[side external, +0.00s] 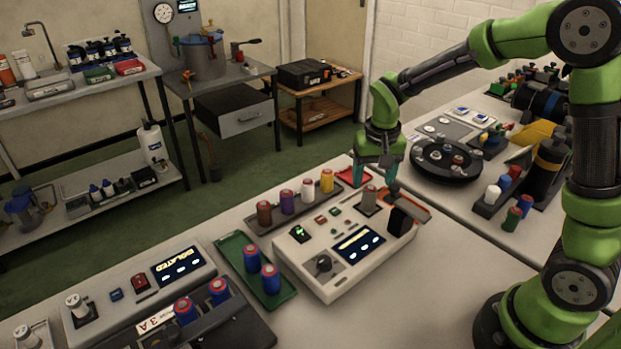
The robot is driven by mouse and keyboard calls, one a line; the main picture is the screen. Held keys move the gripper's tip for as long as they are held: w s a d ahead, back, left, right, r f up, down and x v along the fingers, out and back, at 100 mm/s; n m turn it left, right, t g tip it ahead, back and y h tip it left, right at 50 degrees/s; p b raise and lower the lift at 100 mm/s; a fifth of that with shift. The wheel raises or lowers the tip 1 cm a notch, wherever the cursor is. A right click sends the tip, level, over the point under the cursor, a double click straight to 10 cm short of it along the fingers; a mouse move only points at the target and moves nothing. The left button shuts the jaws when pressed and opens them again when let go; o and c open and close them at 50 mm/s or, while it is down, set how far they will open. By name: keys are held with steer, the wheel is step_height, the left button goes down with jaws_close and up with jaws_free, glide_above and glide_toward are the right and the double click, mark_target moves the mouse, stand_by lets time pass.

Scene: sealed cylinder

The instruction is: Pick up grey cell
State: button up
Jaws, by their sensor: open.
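The grey cell (369,197) stands upright at the back of the white console (318,283), near its right end. My gripper (375,184) points down right at the grey cell. Its two teal fingers are apart, one to the left of the cell's top and one to the right. I cannot tell whether either finger touches the cell or how far down they reach beside it.
A black block (400,221) stands on the console just right of the grey cell. Behind the console, a row has brown, purple, white and yellow cells (327,181). A green tray (232,246) with two blue cells lies left. The table front right is clear.

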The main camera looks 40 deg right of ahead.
mark_target(371, 188)
steer(key=f, duration=0.6)
steer(key=shift+w+d+f, duration=0.1)
steer(key=shift+w+f, duration=0.1)
steer(key=shift+w, duration=0.15)
jaws_close()
